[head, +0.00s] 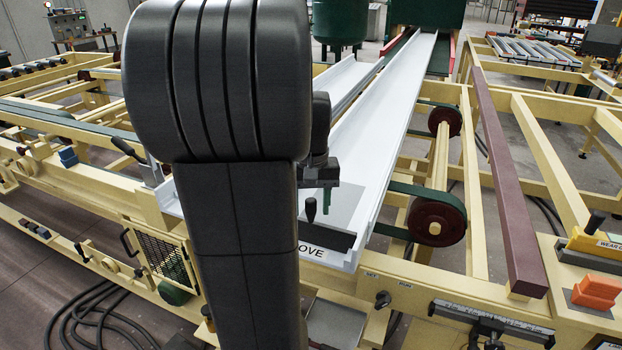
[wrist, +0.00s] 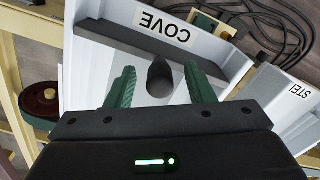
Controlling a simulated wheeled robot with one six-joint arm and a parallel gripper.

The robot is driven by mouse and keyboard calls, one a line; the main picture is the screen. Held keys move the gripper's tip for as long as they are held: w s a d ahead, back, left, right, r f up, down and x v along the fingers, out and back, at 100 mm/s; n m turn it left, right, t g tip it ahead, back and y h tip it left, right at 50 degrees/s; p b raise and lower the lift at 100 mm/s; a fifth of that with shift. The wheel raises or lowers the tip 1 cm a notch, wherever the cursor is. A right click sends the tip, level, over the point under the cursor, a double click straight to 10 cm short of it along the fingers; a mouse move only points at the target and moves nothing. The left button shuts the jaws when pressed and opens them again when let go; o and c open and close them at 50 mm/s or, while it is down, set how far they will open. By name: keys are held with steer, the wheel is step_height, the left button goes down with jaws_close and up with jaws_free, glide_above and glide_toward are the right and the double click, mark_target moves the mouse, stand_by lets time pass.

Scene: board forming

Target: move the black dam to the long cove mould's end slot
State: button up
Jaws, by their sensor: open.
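The long white cove mould (head: 385,120) runs away from me, and its near end wall carries the label COVE; that end also shows in the wrist view (wrist: 75,85). The black dam (head: 326,238) lies across the trough close to that end wall, and it shows as a dark bar in the wrist view (wrist: 135,45). Its upright black knob (wrist: 160,78) stands between the green fingers. My gripper (wrist: 161,88) is open around the knob, with gaps on both sides. In the head view the gripper (head: 322,198) is above the dam, partly hidden by my arm. Whether the dam sits in a slot I cannot tell.
A second white mould (wrist: 295,100) with a partly visible label lies beside the cove mould. A maroon beam (head: 505,180) and cream frame rails run along the right. My arm hides much of the left-centre.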

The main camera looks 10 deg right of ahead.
step_height(320, 180, up, 13)
steer(key=shift+f, duration=0.2)
stand_by(0.3)
step_height(320, 180, down, 14)
steer(key=shift+r, duration=0.3)
steer(key=shift+f, duration=0.1)
stand_by(0.6)
